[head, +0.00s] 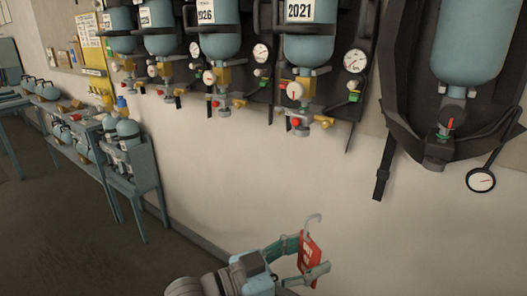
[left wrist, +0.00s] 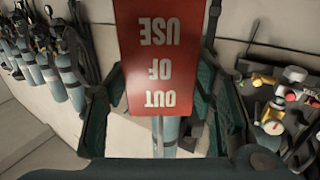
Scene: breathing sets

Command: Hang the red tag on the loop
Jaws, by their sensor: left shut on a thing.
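The red tag (head: 310,248) has a pale hook on top, which points up in the head view. My left gripper (head: 303,260) is shut on the tag at the lower middle of that view, in front of the bare wall and below the hanging breathing sets. In the left wrist view the tag (left wrist: 160,50) reads "OUT OF USE" upside down, between the two dark green fingers. I cannot make out for sure which part is the loop. The nearest set at the right (head: 468,50) has a black backplate, straps and a hanging gauge. My right gripper is not in view.
Several more breathing sets, such as the one labelled 2021 (head: 310,48), hang along the wall with valves and gauges below. Blue benches (head: 130,165) with masks and cylinders stand at the left. The wall (head: 260,165) between is clear.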

